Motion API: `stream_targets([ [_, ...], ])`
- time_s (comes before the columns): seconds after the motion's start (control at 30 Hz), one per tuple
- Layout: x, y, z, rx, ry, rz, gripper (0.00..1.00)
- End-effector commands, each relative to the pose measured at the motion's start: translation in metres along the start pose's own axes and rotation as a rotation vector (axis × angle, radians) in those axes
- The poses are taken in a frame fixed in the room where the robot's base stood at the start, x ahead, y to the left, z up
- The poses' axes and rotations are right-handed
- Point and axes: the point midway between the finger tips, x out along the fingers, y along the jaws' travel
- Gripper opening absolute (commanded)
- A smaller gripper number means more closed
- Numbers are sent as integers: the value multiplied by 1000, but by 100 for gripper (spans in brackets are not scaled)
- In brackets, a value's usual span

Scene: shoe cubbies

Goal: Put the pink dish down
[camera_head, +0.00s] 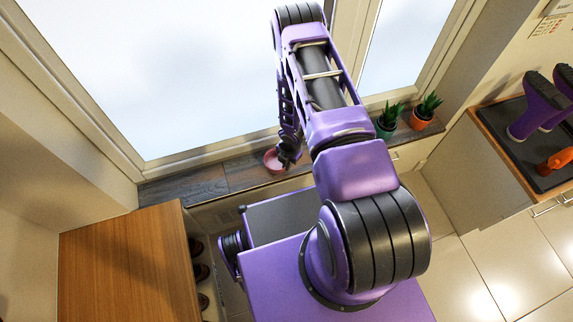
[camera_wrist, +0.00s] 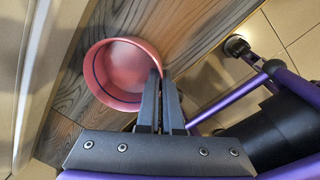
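The pink dish (camera_wrist: 125,65) is a round, shallow bowl with a dark line around its inside. It shows over the dark wooden window sill (camera_wrist: 200,25) in the wrist view. My gripper (camera_wrist: 161,82) has its two fingers close together at the dish's right rim, with the rim between them, so it looks shut on the rim. In the head view the dish (camera_head: 273,161) is small, at the sill's middle, with my gripper (camera_head: 288,157) at its right side. I cannot tell whether the dish touches the sill.
A green-potted plant (camera_head: 386,122) and an orange-potted plant (camera_head: 424,112) stand on the sill to the right. The sill left of the dish is clear. A wooden cabinet top (camera_head: 125,265) is at lower left.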

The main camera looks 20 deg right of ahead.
Motion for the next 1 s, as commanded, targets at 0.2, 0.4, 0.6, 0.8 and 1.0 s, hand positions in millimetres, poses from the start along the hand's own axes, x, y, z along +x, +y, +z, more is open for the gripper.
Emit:
stream_targets([
  [0.2,2,0,0,0,0,0,0],
  [0.4,2,0,0,0,0,0,33],
  [0.6,2,0,0,0,0,0,33],
  [0.8,-9,1,0,0,0,1,33],
  [1.0,-50,2,1,-1,-1,2,33],
])
